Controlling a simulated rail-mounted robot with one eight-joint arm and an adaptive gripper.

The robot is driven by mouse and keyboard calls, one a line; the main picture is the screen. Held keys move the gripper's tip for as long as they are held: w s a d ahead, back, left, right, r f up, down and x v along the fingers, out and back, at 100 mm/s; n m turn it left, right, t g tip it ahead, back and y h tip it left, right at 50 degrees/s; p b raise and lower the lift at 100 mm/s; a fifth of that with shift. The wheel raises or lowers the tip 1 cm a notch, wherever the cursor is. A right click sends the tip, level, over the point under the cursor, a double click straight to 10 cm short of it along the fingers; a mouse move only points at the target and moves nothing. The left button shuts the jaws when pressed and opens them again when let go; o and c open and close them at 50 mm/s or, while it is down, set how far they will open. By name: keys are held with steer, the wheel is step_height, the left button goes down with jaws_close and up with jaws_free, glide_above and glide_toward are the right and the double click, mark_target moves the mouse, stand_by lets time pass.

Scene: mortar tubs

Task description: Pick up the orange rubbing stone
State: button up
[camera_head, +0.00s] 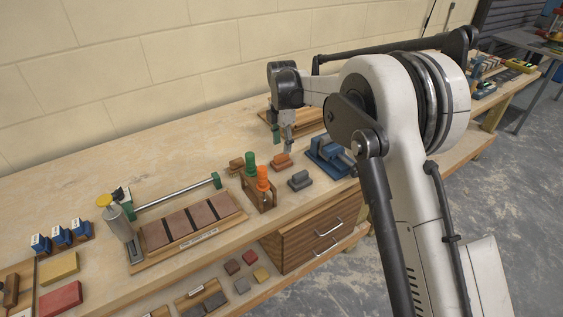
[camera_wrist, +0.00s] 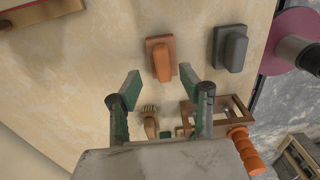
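The orange rubbing stone (camera_head: 281,160) lies on the wooden workbench, a flat block with a raised grip. It also shows in the wrist view (camera_wrist: 161,60), just beyond my fingertips and roughly centred between them. My gripper (camera_wrist: 157,84) has green-padded fingers spread wide apart, with nothing between the tips. In the head view my gripper (camera_head: 283,141) points down above the bench beside the stone, partly hidden by its own wrist. From these views I cannot tell its exact height above the stone.
A grey rubbing stone (camera_wrist: 231,48) lies right of the orange one. A wooden holder (camera_head: 262,200) with green and orange handles and a wooden brush (camera_wrist: 150,122) are close by. A blue vise (camera_head: 329,155) stands to the right.

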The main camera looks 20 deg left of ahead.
mark_target(282, 154)
steer(key=f, duration=0.5)
steer(key=shift+s, duration=0.3)
jaws_close()
